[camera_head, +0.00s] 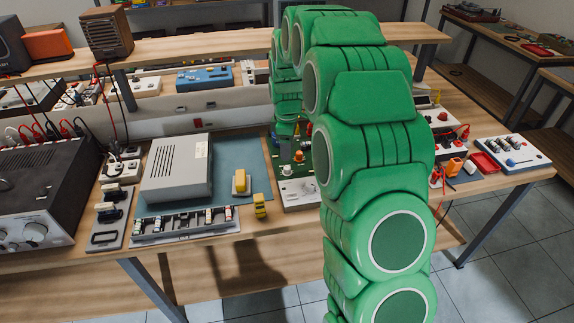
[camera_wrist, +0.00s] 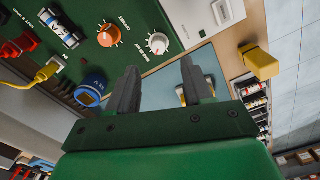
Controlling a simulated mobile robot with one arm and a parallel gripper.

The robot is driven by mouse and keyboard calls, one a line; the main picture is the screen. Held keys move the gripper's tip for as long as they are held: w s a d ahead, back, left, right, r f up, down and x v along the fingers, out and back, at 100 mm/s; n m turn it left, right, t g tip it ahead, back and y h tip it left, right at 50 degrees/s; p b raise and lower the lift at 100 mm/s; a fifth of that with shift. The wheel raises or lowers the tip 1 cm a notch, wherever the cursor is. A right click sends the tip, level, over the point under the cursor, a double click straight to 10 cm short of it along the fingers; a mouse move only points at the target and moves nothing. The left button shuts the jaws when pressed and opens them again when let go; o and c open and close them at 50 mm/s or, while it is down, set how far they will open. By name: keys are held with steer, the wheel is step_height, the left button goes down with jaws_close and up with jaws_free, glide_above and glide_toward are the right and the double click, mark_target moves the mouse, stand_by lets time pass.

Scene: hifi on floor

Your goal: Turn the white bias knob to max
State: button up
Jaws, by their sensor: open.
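The white bias knob (camera_wrist: 157,43) is on a green board (camera_wrist: 75,62) in the wrist view, with small white lettering beside it that I cannot read. Its pointer direction is too small to tell. My gripper (camera_wrist: 159,63) is open and empty, its two dark fingers apart. The white knob shows just beyond the gap between the fingertips, and the fingers do not appear to touch it. In the head view the white knob (camera_head: 286,170) shows on the green board (camera_head: 307,171), left of my green arm. My gripper is hidden there.
An orange knob (camera_wrist: 109,35) sits close to the white knob, and a blue round part (camera_wrist: 91,91) is on the board's edge. A white panel (camera_head: 298,193) adjoins the board. A grey-white box (camera_head: 178,168) and yellow blocks (camera_head: 260,205) stand to the left on the bench.

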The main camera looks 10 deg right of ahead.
mark_target(287, 167)
steer(key=shift+w+f, duration=0.1)
steer(key=shift+f, duration=3.9)
jaws_close()
